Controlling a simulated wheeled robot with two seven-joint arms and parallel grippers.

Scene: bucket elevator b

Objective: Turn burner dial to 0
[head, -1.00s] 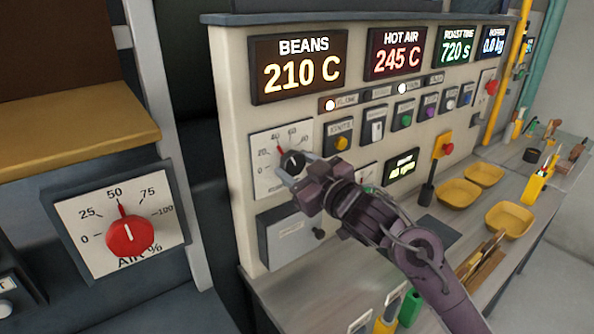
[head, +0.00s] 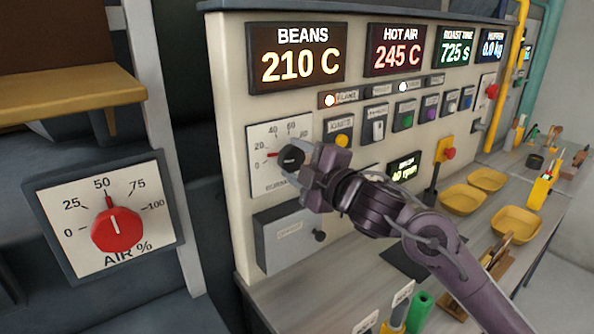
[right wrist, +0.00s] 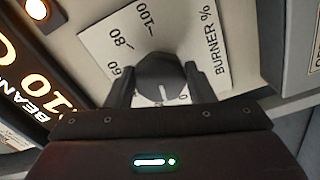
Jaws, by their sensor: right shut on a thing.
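The burner dial is a black knob (head: 291,159) on a white scale plate (head: 262,182) on the cream control panel. Its red pointer points left, near the 0 end of the scale and below the 20 mark. My right gripper (head: 300,160) is shut on the knob. In the right wrist view the two dark fingers (right wrist: 157,90) stand on either side of the black knob (right wrist: 158,72), and the plate reads BURNER %. The gripper hides part of the plate's lower right in the head view. My left gripper is not in view.
A separate AIR % dial with a red knob (head: 117,230) is at the left, its pointer near 50. Displays, buttons and switches fill the panel around my right arm. Yellow bowls (head: 486,179) and tools lie on the counter (head: 375,290) at the right.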

